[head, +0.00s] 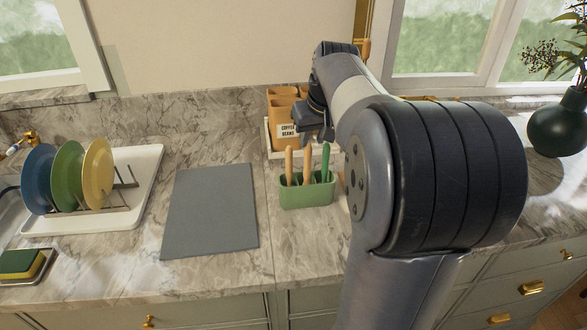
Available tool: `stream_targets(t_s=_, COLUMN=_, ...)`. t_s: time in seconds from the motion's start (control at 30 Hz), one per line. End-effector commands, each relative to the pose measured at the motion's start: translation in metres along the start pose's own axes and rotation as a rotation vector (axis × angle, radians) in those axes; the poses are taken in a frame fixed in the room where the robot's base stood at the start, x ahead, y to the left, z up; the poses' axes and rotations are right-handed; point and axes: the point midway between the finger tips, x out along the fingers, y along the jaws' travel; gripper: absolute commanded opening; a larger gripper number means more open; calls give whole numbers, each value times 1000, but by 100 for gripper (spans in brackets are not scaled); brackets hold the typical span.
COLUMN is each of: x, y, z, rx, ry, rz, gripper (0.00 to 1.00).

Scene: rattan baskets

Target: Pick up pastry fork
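A green utensil holder (307,196) stands on the counter near the middle. A slim wooden handle (289,163), a second wooden handle (307,164) and a green handle (325,162) stick up from it. Their lower ends are hidden inside, and I cannot tell whether one is a pastry fork. No fork tines show anywhere. My gripper (312,128) is behind and above the holder, in front of the orange canisters. It is dark and small here, partly blocked by my arm, and I cannot see whether its fingers are apart.
Orange canisters (283,115) stand in a pale tray behind the holder. A grey mat (212,210) lies left of it. A dish rack with blue, green and yellow plates (98,172) stands farther left, near a sponge (20,263). A dark green vase (559,127) is at right. My arm hides the counter's right-centre.

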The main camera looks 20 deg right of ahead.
Motion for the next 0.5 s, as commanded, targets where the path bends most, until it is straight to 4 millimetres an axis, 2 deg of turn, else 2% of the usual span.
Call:
stream_targets(t_s=0.1, x=20, y=-1, z=0, rx=-3, ry=-4, rz=-2, gripper=28)
stream_targets(t_s=0.37, x=41, y=-1, z=-2, rx=-4, ry=-4, rz=-2, gripper=28)
stream_targets(t_s=0.5, x=62, y=0, z=-6, rx=-5, ry=-6, rz=-2, gripper=28)
